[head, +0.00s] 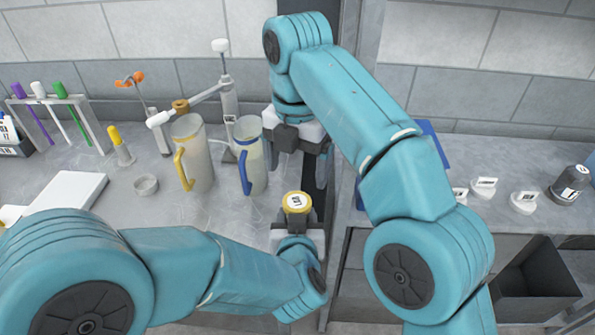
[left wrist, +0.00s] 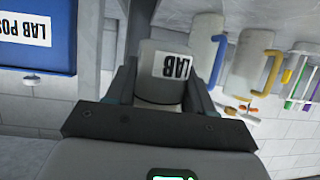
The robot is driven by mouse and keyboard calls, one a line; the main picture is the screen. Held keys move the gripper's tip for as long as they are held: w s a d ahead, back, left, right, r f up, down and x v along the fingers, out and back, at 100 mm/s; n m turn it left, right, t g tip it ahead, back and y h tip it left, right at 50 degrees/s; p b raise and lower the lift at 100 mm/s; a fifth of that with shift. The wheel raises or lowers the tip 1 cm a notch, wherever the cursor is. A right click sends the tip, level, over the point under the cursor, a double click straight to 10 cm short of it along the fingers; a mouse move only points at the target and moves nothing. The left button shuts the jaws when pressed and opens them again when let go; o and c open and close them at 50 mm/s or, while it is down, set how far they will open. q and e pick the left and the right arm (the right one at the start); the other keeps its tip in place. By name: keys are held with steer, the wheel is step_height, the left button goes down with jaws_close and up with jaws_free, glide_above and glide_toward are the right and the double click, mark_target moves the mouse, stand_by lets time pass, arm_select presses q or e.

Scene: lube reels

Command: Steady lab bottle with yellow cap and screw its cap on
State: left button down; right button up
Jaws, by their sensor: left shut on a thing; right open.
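The lab bottle with the yellow cap (head: 298,202) shows in the head view from above, low in the middle, its body mostly hidden. In the left wrist view the bottle (left wrist: 152,60) is a pale cylinder with a LAB label, between the fingers. My left gripper (head: 297,222) is shut on the bottle; its fingers also show in the left wrist view (left wrist: 158,88). My right gripper (head: 300,162) is open and empty, fingers pointing down, just beyond the bottle in the picture. I cannot tell how tightly the cap sits.
Two jugs, with yellow (head: 196,160) and blue (head: 249,160) handles, stand left of my right gripper. A tube rack (head: 75,103), a small dish (head: 146,185) and a white slab (head: 68,195) are farther left. White-labelled items (head: 523,201) and a grey container (head: 568,185) stand on the right counter.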

mark_target(297, 201)
step_height(297, 201, down, 8)
steer(key=shift+r, duration=0.1)
stand_by(0.4)
steer(key=c, duration=1.1)
steer(key=m, duration=0.3)
steer(key=shift+c, duration=0.2)
